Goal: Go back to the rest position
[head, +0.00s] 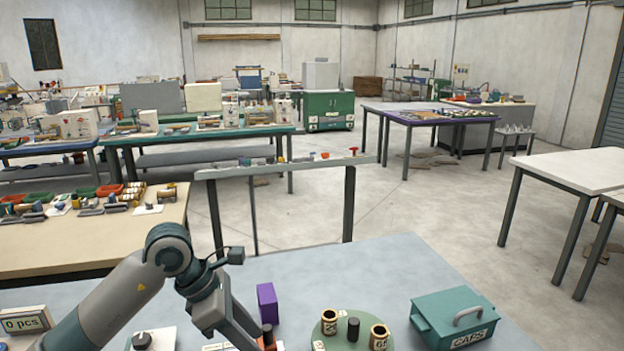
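My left gripper (240,328) comes in from the left and hangs low over the grey-blue bench, pointing down and to the right. Its fingertips reach the lower edge of the picture, so I cannot tell how far apart they are. A small brown and dark piece (268,336) shows right beside the fingers; I cannot tell whether they touch it. My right gripper is not in view.
On the grey-blue bench (400,262) are a purple block (267,303), a round green plate (330,343) with labelled brown cups and a dark post, and a teal CAPS box (460,316). A counter reading 0 pcs (24,323) and a dial box (144,341) stand left.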

